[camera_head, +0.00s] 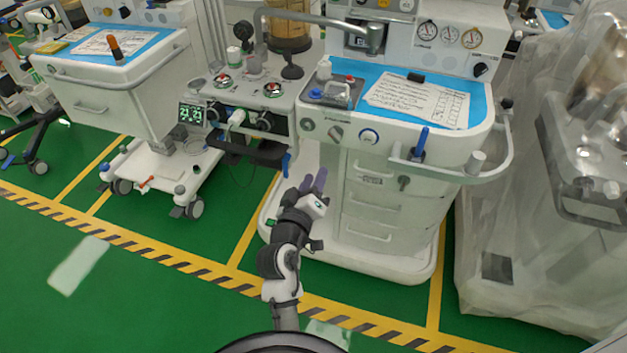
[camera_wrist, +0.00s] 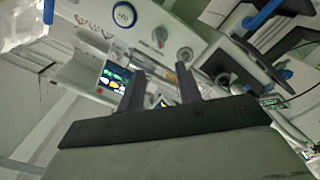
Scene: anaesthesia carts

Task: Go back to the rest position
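My gripper (camera_head: 314,183) is at the end of my raised arm, in front of the middle cart's drawers in the head view. Its two dark purple-grey fingers point up and stand apart, with nothing seen between them. In the wrist view my gripper (camera_wrist: 160,88) shows both fingers spread with a gap. Through the gap the cart's front shows, tilted. No object is held.
The middle white cart (camera_head: 380,220) stands close beyond my gripper, with a blue top and papers (camera_head: 418,98). A left cart (camera_head: 110,95) stands farther left. A plastic-covered machine (camera_head: 530,230) stands right. The green floor (camera_head: 150,300) at front left is clear.

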